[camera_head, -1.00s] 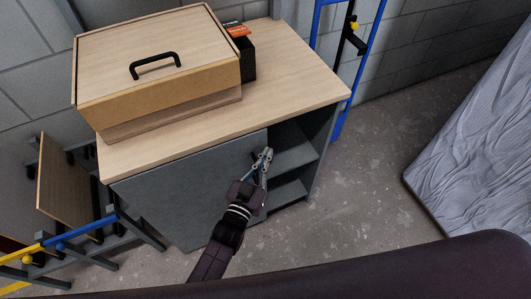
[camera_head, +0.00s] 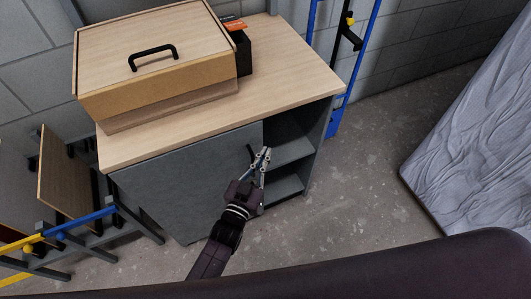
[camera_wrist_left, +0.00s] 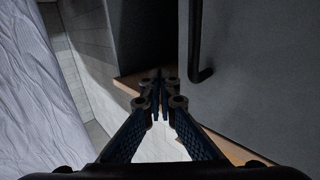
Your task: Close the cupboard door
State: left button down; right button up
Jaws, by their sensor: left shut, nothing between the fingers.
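The grey cupboard door (camera_head: 190,180) covers the left part of the cupboard front. Right of its edge, dark shelves (camera_head: 290,152) show in an open gap. A black handle (camera_head: 251,152) sits near the door's right edge; it also shows in the left wrist view (camera_wrist_left: 196,40), on the grey door (camera_wrist_left: 260,80) beside a dark gap. My left gripper (camera_head: 265,153) is shut and empty, in front of the gap just right of the handle. In the left wrist view its fingertips (camera_wrist_left: 160,82) meet below and left of the handle, apart from it. My right gripper is not in view.
On the wooden cupboard top (camera_head: 295,80) stand a lidded wooden box (camera_head: 160,95) and a small black box (camera_head: 243,50). Blue and yellow rails (camera_head: 90,217) are at the left, a blue frame (camera_head: 337,105) behind right. A wrinkled grey mattress-like thing (camera_head: 475,150) is at the right. Floor between is clear.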

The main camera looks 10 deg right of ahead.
pick_arm(q)
jog(key=s+d, duration=0.4)
jog(key=s, duration=0.6)
jog(key=s+a+f+g+y, duration=0.25)
jog(key=s+a+f, duration=0.2)
jog(key=f, duration=0.55)
jog(key=s+a+f+n+g+y, duration=0.1)
jog(key=s+a+f+g, duration=0.25)
jog(key=a+f, duration=0.45)
jog(key=s+a+f+g+y, duration=0.25)
jog(key=s+f, duration=0.25)
jog(key=f, duration=0.7)
jog(key=s+a+f+g+y, duration=0.1)
jog(key=s+a+f+g, duration=0.1)
jog(key=s+a+f, duration=0.2)
jog(key=s+a+f+n+g+y, duration=0.1)
jog(key=s+a+f, duration=0.3)
jog(key=s+a, duration=0.4)
jog(key=s+a+f+n+g+y, duration=0.1)
jog(key=s+a+f+g, duration=0.2)
jog(key=s+a, duration=0.4)
jog(key=s+f, duration=0.1)
jog(key=s, duration=0.1)
jog(key=shift+s+f, duration=0.2)
jog(key=shift+s, duration=0.15)
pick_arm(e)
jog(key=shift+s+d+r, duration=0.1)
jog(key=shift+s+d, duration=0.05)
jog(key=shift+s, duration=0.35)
